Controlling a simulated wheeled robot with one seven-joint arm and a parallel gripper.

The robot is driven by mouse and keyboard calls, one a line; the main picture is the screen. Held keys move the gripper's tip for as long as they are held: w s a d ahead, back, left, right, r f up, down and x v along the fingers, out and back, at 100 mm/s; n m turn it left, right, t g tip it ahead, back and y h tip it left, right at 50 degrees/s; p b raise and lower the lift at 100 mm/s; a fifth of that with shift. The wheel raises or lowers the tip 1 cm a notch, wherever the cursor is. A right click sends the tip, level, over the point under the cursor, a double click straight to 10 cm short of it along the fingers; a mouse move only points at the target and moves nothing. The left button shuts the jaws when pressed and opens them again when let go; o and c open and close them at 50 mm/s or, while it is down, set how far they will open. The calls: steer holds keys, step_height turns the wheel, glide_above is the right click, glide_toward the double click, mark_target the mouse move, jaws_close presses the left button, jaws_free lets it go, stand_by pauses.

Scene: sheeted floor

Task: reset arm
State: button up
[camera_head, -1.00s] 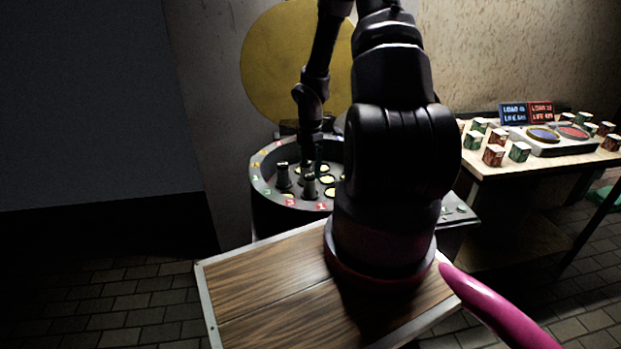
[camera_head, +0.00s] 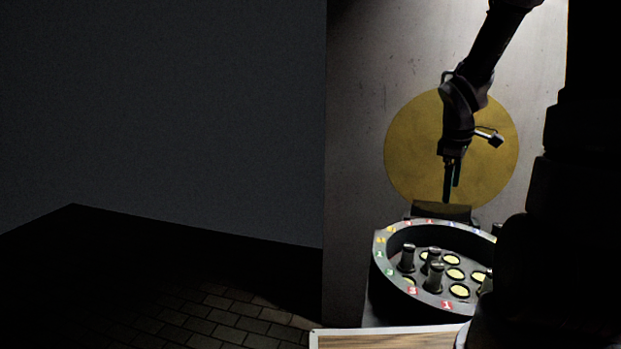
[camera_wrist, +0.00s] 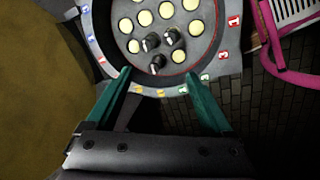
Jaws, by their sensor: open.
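My gripper (camera_head: 452,182) hangs fingers-down in the head view, raised above the back of a round dark drum (camera_head: 378,268) and in front of the yellow wall disc. In the wrist view my gripper (camera_wrist: 158,82) shows two green fingers spread apart with nothing between them. The drum's flat top (camera_wrist: 207,52) lies beyond the fingertips. Dark pegs (camera_head: 434,277) stand upright in the drum among pale yellow round spots, and they also show in the wrist view (camera_wrist: 173,37). Part of the drum's right side is hidden by my arm in the head view.
A yellow disc (camera_head: 400,150) is on the pale wall behind. A wooden board (camera_head: 385,340) edges the bottom. A pink bar (camera_wrist: 268,55) and a slatted pale thing (camera_wrist: 292,10) are at the wrist view's upper right. The tiled floor (camera_head: 215,315) at left is clear.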

steer(key=s+a+r+m+t+y, duration=0.2)
steer(key=s+a+r+m, duration=0.3)
steer(key=r, duration=0.5)
steer(key=s+a+r+m+t+y, duration=0.1)
steer(key=s+a+r+m+t, duration=0.2)
steer(key=s+a+r+m, duration=0.3)
steer(key=s+r+m, duration=0.3)
steer(key=s+r, duration=0.1)
steer(key=s, duration=0.2)
steer(key=shift+a+y, duration=0.15)
steer(key=shift+y, duration=0.25)
